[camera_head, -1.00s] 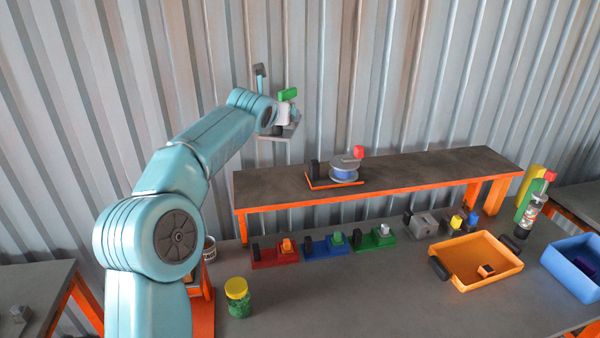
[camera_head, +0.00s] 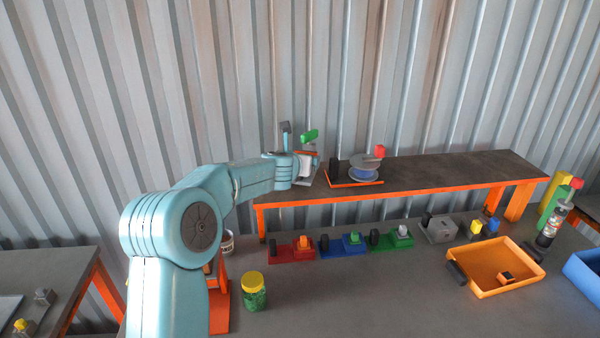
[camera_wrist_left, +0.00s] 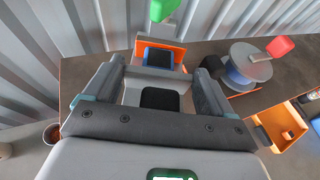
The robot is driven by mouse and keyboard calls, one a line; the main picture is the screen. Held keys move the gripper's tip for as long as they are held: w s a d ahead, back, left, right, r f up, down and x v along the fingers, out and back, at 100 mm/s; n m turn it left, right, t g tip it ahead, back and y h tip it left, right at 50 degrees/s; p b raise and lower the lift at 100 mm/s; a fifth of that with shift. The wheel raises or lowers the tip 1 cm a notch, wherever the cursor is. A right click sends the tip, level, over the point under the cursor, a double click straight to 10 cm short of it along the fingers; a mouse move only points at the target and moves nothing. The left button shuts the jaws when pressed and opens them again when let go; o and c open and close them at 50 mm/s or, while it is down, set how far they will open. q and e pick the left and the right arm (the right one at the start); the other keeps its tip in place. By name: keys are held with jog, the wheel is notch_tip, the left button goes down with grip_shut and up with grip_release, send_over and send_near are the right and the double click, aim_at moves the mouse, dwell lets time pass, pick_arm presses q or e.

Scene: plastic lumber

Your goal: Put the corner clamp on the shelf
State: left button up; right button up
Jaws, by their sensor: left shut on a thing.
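My left gripper (camera_head: 298,166) is shut on the corner clamp (camera_head: 307,158), a grey piece with orange parts and a green handle on top. In the left wrist view the clamp (camera_wrist_left: 157,71) sits between the two dark fingers, its green handle pointing away. The shelf (camera_head: 440,174) is a long dark board on an orange frame at the back of the bench. The clamp is at the shelf's left end, and I cannot tell whether it touches the board. My right gripper is not in view.
An orange-based holder with a blue spool (camera_head: 363,172) stands on the shelf just right of the clamp. The shelf's right part is clear. Several coloured blocks, a yellow-lidded jar (camera_head: 252,291) and an orange tray (camera_head: 497,266) are on the bench below. A corrugated wall stands behind.

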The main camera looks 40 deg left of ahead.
pick_arm(q)
jog(key=shift+f, duration=0.25)
notch_tip(320, 180, down, 3)
jog(key=b, duration=0.2)
jog(key=shift+f+b, duration=0.1)
jog(key=shift+b, duration=0.25)
jog(key=o, duration=1.4)
jog(key=shift+s+d, duration=0.1)
jog(key=b+v, duration=0.1)
jog(key=v, duration=1.1)
